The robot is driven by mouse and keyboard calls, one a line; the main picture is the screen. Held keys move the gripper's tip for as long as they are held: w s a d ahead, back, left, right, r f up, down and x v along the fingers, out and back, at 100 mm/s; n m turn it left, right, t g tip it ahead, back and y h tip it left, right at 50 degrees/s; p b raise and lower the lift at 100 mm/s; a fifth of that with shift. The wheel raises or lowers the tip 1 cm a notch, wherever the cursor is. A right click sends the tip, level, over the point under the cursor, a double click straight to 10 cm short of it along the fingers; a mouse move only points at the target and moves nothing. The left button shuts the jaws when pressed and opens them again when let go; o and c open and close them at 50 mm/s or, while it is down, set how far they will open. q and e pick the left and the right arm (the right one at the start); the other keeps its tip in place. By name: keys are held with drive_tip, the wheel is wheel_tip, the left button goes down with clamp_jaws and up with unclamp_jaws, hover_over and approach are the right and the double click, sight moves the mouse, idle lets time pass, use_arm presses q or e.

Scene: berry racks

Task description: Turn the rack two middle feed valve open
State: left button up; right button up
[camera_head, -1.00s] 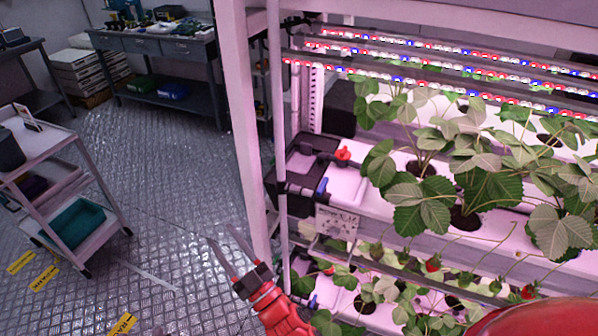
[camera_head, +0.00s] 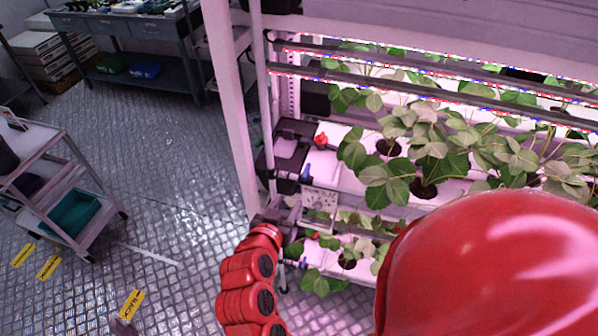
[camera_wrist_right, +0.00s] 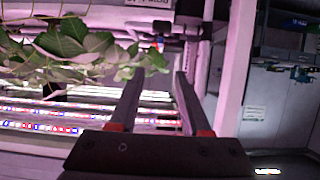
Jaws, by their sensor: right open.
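On the shown rack tier, a red valve knob (camera_head: 320,139) and a blue valve lever (camera_head: 306,172) stand at the left end, beside dark fittings. A smaller blue valve part (camera_head: 303,263) shows on the tier below. I cannot tell which is the middle feed valve. My right gripper (camera_head: 272,214) is by the rack's left end post, below the blue lever, its fingers hard to make out. In the right wrist view its two fingers (camera_wrist_right: 160,75) are apart and empty; a small red-and-blue valve part (camera_wrist_right: 155,46) shows beyond the fingertips. My left gripper is out of view.
A rack post (camera_head: 232,120) stands close to my right gripper. Strawberry plants (camera_head: 400,160) fill the tiers to the right. A label plate (camera_head: 319,197) hangs below the tier. A cart (camera_head: 75,190) stands at left, with open floor (camera_head: 150,150) between.

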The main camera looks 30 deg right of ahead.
drive_tip(key=b, duration=0.7)
approach(305, 173)
drive_tip(key=p+x, duration=0.3)
drive_tip(key=x, duration=0.4)
drive_tip(key=shift+w+d, duration=0.1)
drive_tip(key=shift+d, duration=0.2)
drive_tip(key=shift+w+d+f, duration=0.35)
drive_tip(key=shift+w, duration=0.1)
clamp_jaws()
